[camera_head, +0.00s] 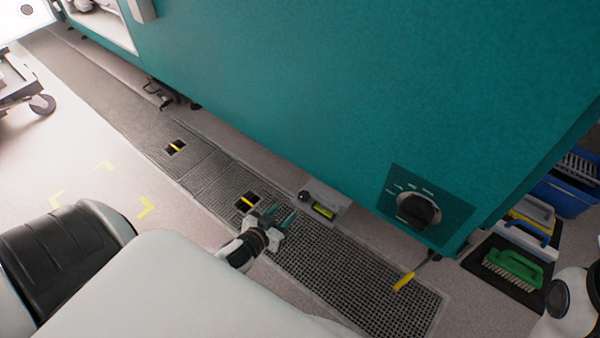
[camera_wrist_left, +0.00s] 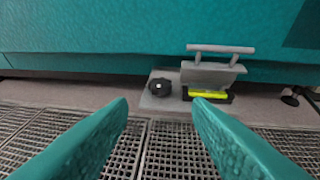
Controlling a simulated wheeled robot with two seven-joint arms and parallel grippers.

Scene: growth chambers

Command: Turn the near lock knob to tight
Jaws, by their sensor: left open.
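A small black knob (camera_head: 304,196) sits on a light grey plate (camera_head: 338,199) at the foot of the teal cabinet. The black knob also shows in the left wrist view (camera_wrist_left: 160,87), just above the gap between my fingers. Beside it are a yellow-green level vial (camera_wrist_left: 208,94) and a grey bar handle (camera_wrist_left: 220,49). My left gripper (camera_head: 280,214) is open and empty over the floor grating, apart from the knob. Its two teal fingers (camera_wrist_left: 160,115) point toward the plate. I cannot read any tight mark on the knob. My right gripper is out of view.
The teal cabinet (camera_head: 330,85) rises behind the plate and carries a large black dial (camera_head: 417,209). Floor grating (camera_head: 335,275) runs along its front, with a yellow-handled tool (camera_head: 404,281) on it. A green brush (camera_head: 514,268) lies on a dark mat at right.

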